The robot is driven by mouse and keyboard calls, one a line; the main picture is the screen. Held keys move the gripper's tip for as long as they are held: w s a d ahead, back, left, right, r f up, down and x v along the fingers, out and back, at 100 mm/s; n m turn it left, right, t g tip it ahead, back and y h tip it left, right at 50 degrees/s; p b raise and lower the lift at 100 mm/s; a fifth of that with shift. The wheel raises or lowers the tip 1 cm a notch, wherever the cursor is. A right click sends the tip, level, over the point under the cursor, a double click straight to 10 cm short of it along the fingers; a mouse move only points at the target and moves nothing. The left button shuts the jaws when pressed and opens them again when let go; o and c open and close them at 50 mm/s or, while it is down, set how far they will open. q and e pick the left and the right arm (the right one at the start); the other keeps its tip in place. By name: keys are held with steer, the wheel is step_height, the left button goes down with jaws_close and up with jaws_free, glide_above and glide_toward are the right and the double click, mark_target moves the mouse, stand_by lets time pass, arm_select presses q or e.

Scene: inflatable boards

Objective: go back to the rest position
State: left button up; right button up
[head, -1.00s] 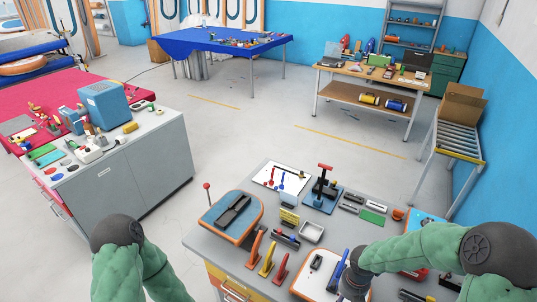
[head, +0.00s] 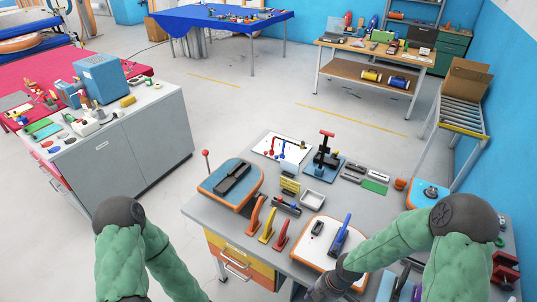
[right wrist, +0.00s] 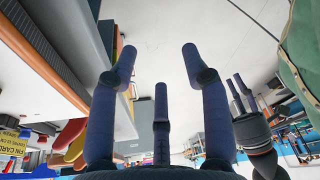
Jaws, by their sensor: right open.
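My right gripper (head: 318,292) is low in the head view, by the front edge of the grey workbench (head: 225,211), with my green arm reaching in from the right. In the right wrist view its dark fingers (right wrist: 155,70) are spread apart with nothing between them. My left arm comes in at the lower left of the head view, and its gripper is below the picture. A second dark gripper, my left one (right wrist: 240,95), shows at the right of the right wrist view; its opening is unclear.
The workbench holds a white board with orange edge (head: 310,243) bearing a blue-handled tool (head: 341,236), a blue board (head: 212,185), and several coloured handles. A grey cabinet (head: 140,150) stands left. Open floor (head: 250,110) lies beyond.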

steer(key=s+a+f+m+b, duration=0.2)
steer(key=f+m+b, duration=0.2)
steer(key=f+m, duration=0.3)
steer(key=s+a+f+m+b, duration=0.2)
steer(key=s+f+m+b, duration=0.1)
steer(key=f+m, duration=0.4)
steer(key=s+a+f+m+y+b, duration=0.1)
steer(key=s+a+f+m+b, duration=0.1)
steer(key=f+m+b, duration=0.3)
step_height(320, 180, down, 3)
steer(key=shift+s+r+m+t, duration=0.2)
steer(key=shift+s+m+t, duration=0.15)
steer(key=shift+m, duration=0.55)
